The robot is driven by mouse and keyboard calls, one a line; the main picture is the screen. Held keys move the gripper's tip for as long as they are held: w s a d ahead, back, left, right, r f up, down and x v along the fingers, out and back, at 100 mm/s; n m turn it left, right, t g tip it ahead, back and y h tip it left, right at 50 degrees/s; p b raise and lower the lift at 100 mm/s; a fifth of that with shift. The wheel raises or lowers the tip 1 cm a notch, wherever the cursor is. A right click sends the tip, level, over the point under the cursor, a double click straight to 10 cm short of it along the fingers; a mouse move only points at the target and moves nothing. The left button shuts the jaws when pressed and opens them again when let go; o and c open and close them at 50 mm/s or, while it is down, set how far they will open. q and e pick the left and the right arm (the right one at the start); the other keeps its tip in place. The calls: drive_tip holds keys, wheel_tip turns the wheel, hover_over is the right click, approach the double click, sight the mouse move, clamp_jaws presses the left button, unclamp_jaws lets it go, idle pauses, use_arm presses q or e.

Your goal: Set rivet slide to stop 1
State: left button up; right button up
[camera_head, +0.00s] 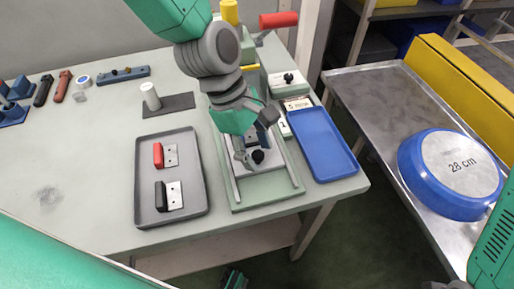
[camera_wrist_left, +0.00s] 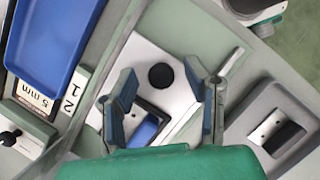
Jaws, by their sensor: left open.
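The rivet slide is a pale green base (camera_head: 270,198) with metal rails and a light metal plate carrying a black round knob (camera_head: 258,156). The knob also shows in the left wrist view (camera_wrist_left: 161,76). A dark holder with a blue piece (camera_wrist_left: 145,130) sits beside the knob. My left gripper (camera_head: 255,142) is over the slide, fingers pointing down. In the left wrist view its open fingers (camera_wrist_left: 160,88) stand on either side of the knob and plate, with nothing held. A white label with 1 and 2 (camera_wrist_left: 75,92) lies beside the base.
A grey tray (camera_head: 148,218) with a red-handled and a black-handled part lies left of the slide. A blue tray (camera_head: 322,146) lies right of it. A blue "28 cm" pan (camera_head: 452,172) rests on the metal conveyor (camera_head: 372,98). The table's left front is clear.

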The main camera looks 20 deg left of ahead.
sight(257, 147)
use_arm(q)
clamp_jaws()
drive_tip(key=shift+w+a+r+p, duration=0.1)
drive_tip(key=shift+w+a+p, duration=0.55)
drive_tip(key=shift+w, duration=0.3)
drive_tip(key=shift+w+a+p, duration=0.65)
drive_tip(key=shift+w, duration=0.25)
unclamp_jaws()
